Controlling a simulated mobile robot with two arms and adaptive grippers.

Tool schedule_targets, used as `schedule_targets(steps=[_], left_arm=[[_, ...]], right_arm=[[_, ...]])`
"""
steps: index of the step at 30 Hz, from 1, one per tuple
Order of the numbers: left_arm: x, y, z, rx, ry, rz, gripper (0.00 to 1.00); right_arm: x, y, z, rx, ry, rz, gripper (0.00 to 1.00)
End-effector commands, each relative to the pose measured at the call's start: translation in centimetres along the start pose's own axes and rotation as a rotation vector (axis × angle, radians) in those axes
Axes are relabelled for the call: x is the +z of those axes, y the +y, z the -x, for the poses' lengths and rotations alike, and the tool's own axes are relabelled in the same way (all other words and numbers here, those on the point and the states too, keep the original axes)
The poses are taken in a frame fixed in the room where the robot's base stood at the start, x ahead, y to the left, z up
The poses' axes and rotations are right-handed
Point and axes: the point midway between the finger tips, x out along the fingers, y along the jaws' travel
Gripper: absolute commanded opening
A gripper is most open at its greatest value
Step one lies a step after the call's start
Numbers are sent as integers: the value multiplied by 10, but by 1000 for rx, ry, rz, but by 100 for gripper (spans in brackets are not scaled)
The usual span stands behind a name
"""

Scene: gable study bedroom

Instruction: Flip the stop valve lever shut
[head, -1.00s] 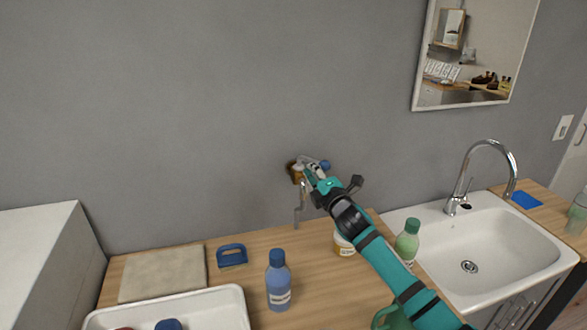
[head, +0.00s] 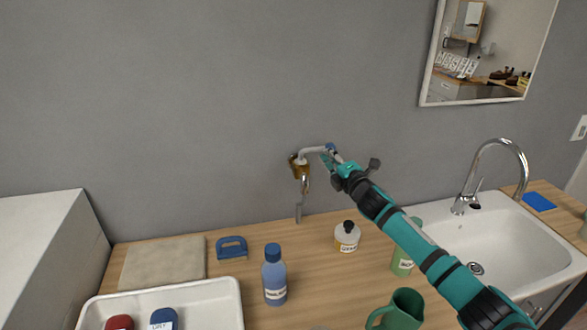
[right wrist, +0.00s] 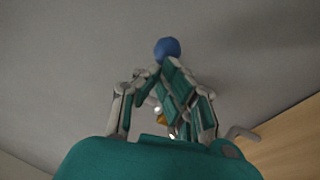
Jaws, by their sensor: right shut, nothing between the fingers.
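The stop valve has a brass body (head: 298,168) on the grey wall, with a spout pipe hanging below it. Its pale grey lever (head: 313,150) points right, nearly level, and ends in a blue knob (head: 331,147). My right gripper (head: 328,160) is shut and empty, with its fingertips right by the knob end of the lever. In the right wrist view the blue knob (right wrist: 167,48) lies just past the closed fingertips (right wrist: 168,64); I cannot tell whether they touch. Brass shows partly behind the fingers there. My left gripper is out of view.
Below the valve, the wooden counter holds a blue bottle (head: 274,276), a white jar (head: 347,237), a green mug (head: 403,310), a green bottle (head: 401,263) partly behind my right arm, a blue-handled brush (head: 232,248) and a white tray (head: 231,306). A sink (head: 529,238) is at right.

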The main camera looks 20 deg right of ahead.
Motion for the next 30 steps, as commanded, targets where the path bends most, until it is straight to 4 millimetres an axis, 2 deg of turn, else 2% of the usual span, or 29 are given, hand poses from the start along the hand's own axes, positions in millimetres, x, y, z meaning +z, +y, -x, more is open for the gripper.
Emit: schedule_targets(steps=[12, 30], left_arm=[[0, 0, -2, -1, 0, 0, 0], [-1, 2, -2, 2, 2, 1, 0]], right_arm=[[7, 0, -8, 3, -2, 0, 0], [10, 2, -8, 6, -3, 1, 0]])
